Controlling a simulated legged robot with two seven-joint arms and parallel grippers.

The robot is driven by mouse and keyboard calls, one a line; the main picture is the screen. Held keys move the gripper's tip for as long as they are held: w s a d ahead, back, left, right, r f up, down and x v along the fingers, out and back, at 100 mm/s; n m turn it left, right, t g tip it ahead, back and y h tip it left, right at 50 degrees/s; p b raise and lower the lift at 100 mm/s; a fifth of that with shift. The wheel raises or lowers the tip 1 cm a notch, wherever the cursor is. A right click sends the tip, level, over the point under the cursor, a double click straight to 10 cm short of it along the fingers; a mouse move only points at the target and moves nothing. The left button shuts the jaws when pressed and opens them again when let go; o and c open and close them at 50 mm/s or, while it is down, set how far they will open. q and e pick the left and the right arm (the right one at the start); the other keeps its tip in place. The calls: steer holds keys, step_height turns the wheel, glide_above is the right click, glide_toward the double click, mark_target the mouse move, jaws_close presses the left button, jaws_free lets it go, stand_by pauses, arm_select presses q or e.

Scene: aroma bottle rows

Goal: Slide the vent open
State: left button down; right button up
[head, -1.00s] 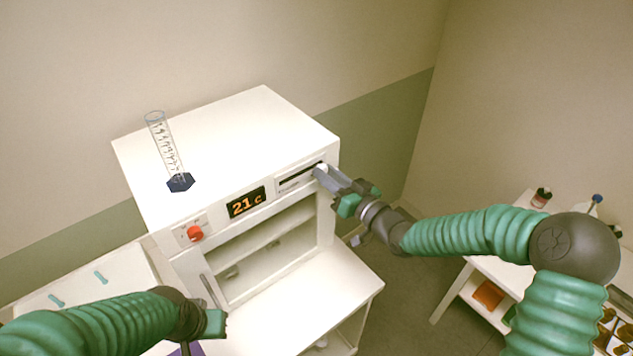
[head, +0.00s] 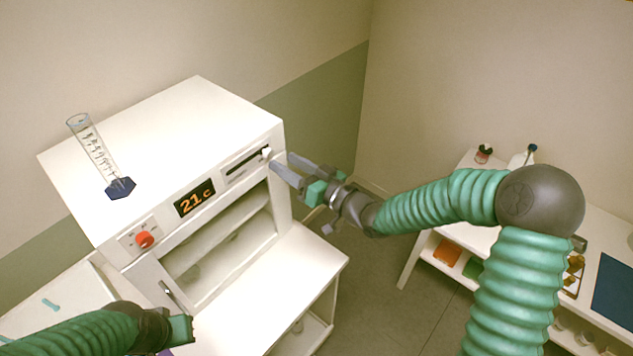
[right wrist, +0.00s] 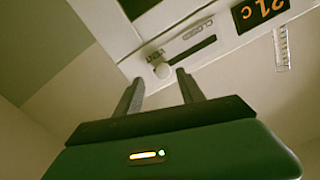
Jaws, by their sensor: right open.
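The vent is a dark horizontal slot (head: 245,160) in a pale panel on the upper front of the white oven-like cabinet (head: 165,130). Its white knob (head: 267,152) sits at the slot's right end.
A graduated cylinder (head: 95,150) stands on the cabinet top. A red dial (head: 145,239) and a 21c display (head: 194,198) lie left of the vent. The cabinet's front is open below. A side table (head: 590,225) with bottles stands right, with free floor between.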

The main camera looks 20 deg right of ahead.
steer(key=b+v, duration=0.1)
steer(key=v, duration=1.1)
steer(key=shift+d+b, duration=0.3)
steer(key=shift+d, duration=0.05)
steer(key=shift+f, duration=0.15)
steer(key=shift+a+f, duration=0.1)
steer(key=s+d+f+m+g+h+b, duration=0.1)
steer(key=d+f+g+h+b, duration=0.2)
steer(key=f, duration=0.5)
steer(key=s+d+f+m+g+h+b, duration=0.1)
steer(key=f+g+h, duration=0.1)
steer(key=f+h, duration=0.5)
steer(key=s+f+g+b, duration=0.1)
steer(key=s+f+g, duration=0.2)
steer(key=s, duration=0.4)
steer(key=s+a+f+m+g+b, duration=0.1)
steer(key=s+f+g+b, duration=0.1)
steer(key=s+f+g, duration=0.2)
steer(key=s+f, duration=0.2)
steer(key=s, duration=0.2)
steer(key=shift+a, duration=0.35)
